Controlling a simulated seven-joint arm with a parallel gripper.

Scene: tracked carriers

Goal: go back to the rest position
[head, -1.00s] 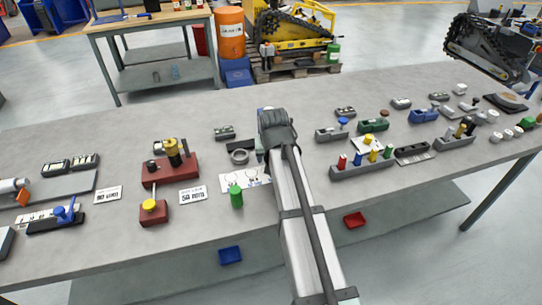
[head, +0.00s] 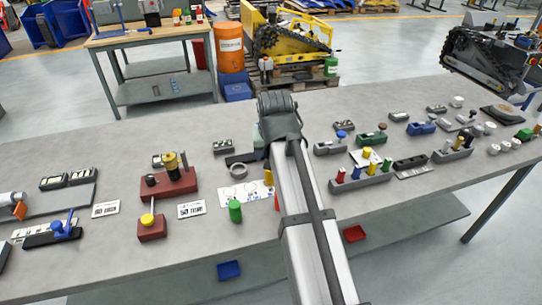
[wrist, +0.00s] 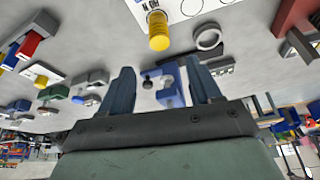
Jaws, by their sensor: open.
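My gripper shows in the wrist view (wrist: 162,82) with its two dark blue fingers spread wide apart and nothing held between them. A blue part with a grey piece (wrist: 170,88) shows in the gap between the fingers, on the bench beyond them. In the head view my own arm reaches out over the middle of the bench (head: 120,245) and hides the gripper's jaws. A yellow cylinder (head: 268,177) stands just left of the arm; it also shows in the wrist view (wrist: 158,32). A green cylinder (head: 235,211) stands on the near edge of a white printed sheet.
A red block with brass and black parts (head: 168,184) stands left. A grey rack with coloured pegs (head: 360,183) stands right of the arm. A grey ring (head: 238,171) lies left of my arm. Blue (head: 229,270) and red (head: 354,234) trays lie below the bench top.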

